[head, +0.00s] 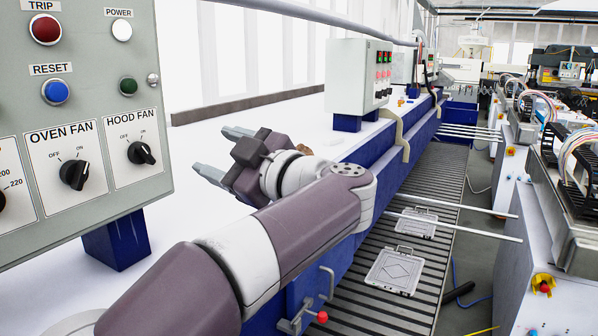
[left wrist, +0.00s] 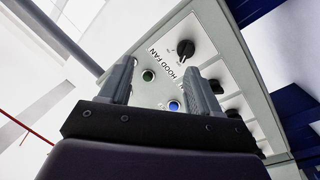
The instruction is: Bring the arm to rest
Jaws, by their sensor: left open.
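My left arm (head: 300,228) reaches in from the lower left over the white machine top. My left gripper (head: 222,152) is at its end, fingers spread apart and pointing left toward the control panel. It is open and holds nothing. In the left wrist view the two fingers of my left gripper (left wrist: 158,85) stand apart with the panel behind them. The grey control panel (head: 85,105) has knobs, buttons and labels, and the hood fan knob (head: 141,153) is the one nearest the gripper. That knob also shows in the left wrist view (left wrist: 186,48). My right gripper is not in view.
A conveyor (head: 440,185) runs along the blue machine side, with a grey case (head: 395,270) on it. A second control box (head: 358,75) stands farther back on the white top (head: 215,115). A red-tipped valve handle (head: 321,317) is below my forearm. Other machines line the right.

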